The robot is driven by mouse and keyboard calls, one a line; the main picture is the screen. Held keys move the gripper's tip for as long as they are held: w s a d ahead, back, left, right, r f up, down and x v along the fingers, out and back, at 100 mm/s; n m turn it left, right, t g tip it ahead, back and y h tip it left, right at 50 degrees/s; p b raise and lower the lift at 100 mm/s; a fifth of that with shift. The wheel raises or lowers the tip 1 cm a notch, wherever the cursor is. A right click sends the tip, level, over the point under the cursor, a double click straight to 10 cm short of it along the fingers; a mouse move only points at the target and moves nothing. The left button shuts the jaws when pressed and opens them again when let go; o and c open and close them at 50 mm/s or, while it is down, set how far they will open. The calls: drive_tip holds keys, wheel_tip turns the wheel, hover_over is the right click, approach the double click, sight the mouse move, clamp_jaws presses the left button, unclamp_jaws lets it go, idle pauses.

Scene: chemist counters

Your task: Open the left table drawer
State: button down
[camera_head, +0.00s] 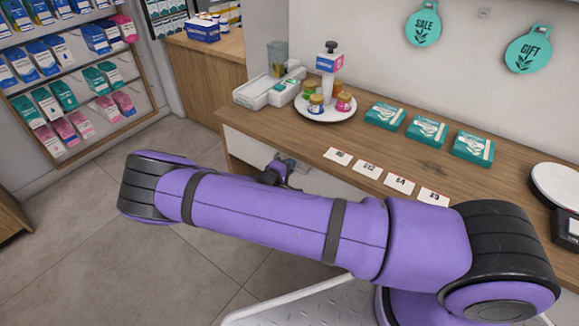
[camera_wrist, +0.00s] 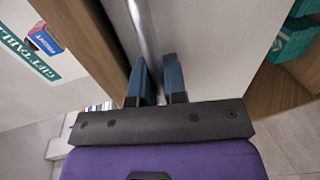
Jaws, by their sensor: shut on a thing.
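The left table drawer has a white front (camera_head: 245,149) under the left end of the wooden table (camera_head: 300,137). In the wrist view the pale drawer front (camera_wrist: 195,35) carries a long metal bar handle (camera_wrist: 143,32). My gripper (camera_wrist: 157,62) has its two blue fingers on either side of the handle, shut on it. In the head view my gripper (camera_head: 281,172) is small and dark at the drawer front, and my purple arm hides much of the area below the tabletop. No clear gap shows between the drawer and the table.
On the table stand a white tray (camera_head: 264,92), a round stand (camera_head: 324,112) with small jars, several teal boxes (camera_head: 427,130) and price cards (camera_head: 368,169). A product shelf (camera_head: 70,75) is at the left. Floor (camera_head: 150,260) left of my arm is clear.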

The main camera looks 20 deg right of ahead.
drive_tip(key=f+v, duration=0.3)
drive_tip(key=v, duration=1.1)
drive_tip(key=a+f+v, duration=0.1)
drive_tip(key=f+v, duration=0.2)
drive_tip(key=v, duration=1.2)
drive_tip(key=shift+s, duration=0.5)
drive_tip(key=shift+a, duration=0.15)
drive_tip(key=c, duration=1.2)
unclamp_jaws()
drive_tip(key=v, duration=1)
drive_tip(key=shift+s+a, duration=0.2)
drive_tip(key=shift+a, duration=0.1)
drive_tip(key=shift+r, duration=0.1)
